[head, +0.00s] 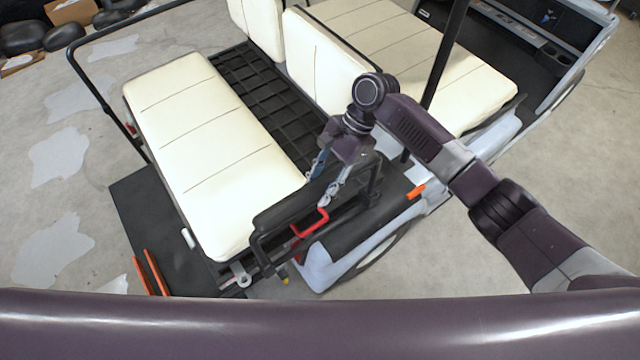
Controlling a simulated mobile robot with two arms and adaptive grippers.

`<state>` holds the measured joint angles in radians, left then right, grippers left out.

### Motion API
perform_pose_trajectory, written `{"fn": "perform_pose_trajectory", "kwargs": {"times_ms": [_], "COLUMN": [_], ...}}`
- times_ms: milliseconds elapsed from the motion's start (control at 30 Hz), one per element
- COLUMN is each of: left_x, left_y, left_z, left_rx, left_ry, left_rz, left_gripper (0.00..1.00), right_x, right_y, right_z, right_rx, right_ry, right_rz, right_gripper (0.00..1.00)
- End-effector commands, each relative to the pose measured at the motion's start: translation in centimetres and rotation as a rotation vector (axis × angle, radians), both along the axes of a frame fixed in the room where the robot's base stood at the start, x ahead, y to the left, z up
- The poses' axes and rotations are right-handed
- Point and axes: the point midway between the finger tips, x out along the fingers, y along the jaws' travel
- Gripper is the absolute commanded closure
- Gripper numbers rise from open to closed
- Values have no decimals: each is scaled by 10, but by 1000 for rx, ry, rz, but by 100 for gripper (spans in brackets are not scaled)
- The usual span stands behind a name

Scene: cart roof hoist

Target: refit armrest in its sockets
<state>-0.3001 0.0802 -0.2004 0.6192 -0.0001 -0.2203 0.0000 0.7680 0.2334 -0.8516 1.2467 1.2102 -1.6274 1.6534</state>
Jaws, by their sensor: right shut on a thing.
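The armrest (285,211) is a black padded bar on a dark tube frame. It stands along the right end of the cream rear bench in the head view. My right gripper (326,190) comes down from above and is shut on the armrest near the middle of its pad. The armrest's near leg reaches down by the bench's front right corner, close to a silver bracket (241,274). I cannot tell whether the leg ends sit in sockets, as the sockets are not clearly visible. My left gripper is out of view.
The cream bench seat (205,150) lies just left of the armrest. A red bent handle (312,223) and a black fender with an orange piece (416,191) are below and right. A black roof post (446,55) stands behind my right arm. Orange bars (150,272) lie front left.

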Motion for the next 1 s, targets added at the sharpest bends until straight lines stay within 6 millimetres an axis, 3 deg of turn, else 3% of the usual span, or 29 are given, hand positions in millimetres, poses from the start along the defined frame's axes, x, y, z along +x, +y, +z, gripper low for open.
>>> {"fn": "perform_pose_trajectory", "kwargs": {"times_ms": [167,200,333,733,1000], "left_x": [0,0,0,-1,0], "left_y": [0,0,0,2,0], "left_z": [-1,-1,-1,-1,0], "left_rx": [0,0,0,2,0], "left_ry": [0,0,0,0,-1], "left_rz": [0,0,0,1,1], "left_gripper": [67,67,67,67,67], "right_x": [-1,-1,-1,2,18], "right_y": [0,0,0,-4,-24], "right_z": [-3,-3,-3,3,49], "right_rx": [-2,-2,-2,-5,-3], "right_ry": [0,0,0,1,-3], "right_rz": [0,0,0,0,-1], "right_gripper": [100,63,49,47,47]}}
